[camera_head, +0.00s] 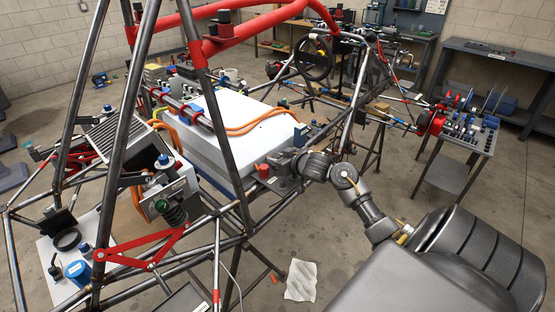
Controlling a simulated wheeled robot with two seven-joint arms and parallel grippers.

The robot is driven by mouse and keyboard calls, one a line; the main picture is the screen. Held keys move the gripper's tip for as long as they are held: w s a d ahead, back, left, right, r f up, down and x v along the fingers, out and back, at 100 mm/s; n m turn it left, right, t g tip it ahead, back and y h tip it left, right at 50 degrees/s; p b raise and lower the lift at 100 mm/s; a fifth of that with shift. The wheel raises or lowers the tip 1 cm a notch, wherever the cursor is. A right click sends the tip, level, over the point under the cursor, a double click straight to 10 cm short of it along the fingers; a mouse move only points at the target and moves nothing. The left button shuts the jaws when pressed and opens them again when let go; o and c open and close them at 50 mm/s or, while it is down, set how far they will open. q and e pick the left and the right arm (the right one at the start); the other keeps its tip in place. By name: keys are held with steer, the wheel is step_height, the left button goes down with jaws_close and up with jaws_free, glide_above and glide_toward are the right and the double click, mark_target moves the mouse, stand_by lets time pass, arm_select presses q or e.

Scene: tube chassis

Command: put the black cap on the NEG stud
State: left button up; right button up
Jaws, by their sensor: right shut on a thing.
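My right gripper (279,174) is at the near right corner of the white battery box (250,138), with my right arm reaching in from the lower right. It is shut on a small dark thing, which I take to be the black cap; the fingers mostly hide it. A red cap (263,170) stands just left of the fingers. The NEG stud cannot be made out; the gripper covers that area. Whether the black cap touches a stud cannot be told. My left gripper is not in view.
Grey and red chassis tubes (213,110) rise left of the gripper. Orange cables (262,122) cross the white box. A parts table (468,135) stands at the right. A white sheet (301,281) lies on the floor. The floor right of the chassis is mostly clear.

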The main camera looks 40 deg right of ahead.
mark_target(277, 156)
steer(key=shift+p, duration=0.3)
stand_by(0.5)
steer(key=shift+r, duration=0.1)
steer(key=shift+r+p, duration=0.7)
steer(key=shift+p, duration=0.4)
steer(key=shift+p, duration=0.35)
stand_by(0.3)
steer(key=shift+f, duration=0.1)
stand_by(0.5)
steer(key=shift+r, duration=0.2)
steer(key=shift+r+p, duration=0.65)
steer(key=shift+p, duration=0.4)
